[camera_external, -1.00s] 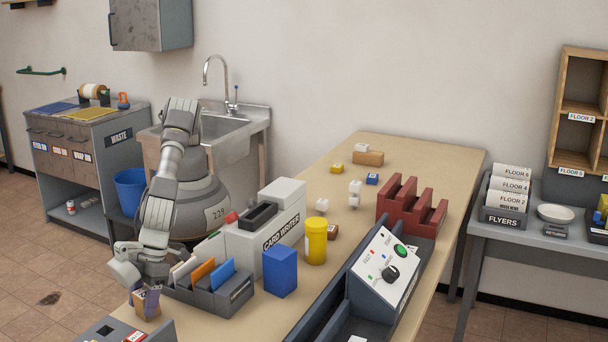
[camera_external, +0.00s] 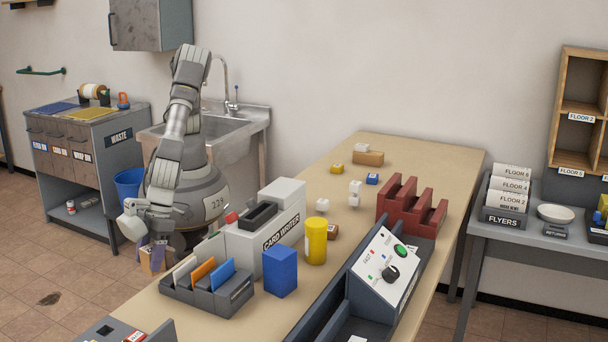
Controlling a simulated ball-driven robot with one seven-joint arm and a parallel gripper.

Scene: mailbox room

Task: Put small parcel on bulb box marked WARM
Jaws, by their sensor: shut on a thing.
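My gripper (camera_external: 151,254) is shut on a small tan parcel (camera_external: 152,264), with its purple fingers on either side. It holds the parcel in the air behind the table's left edge, left of the card tray.
A grey card tray (camera_external: 211,300), the card writer (camera_external: 266,236), a blue block (camera_external: 281,271) and a yellow canister (camera_external: 316,240) stand between my gripper and the small boxes. A red rack (camera_external: 409,209) and control panel (camera_external: 382,268) are on the right.

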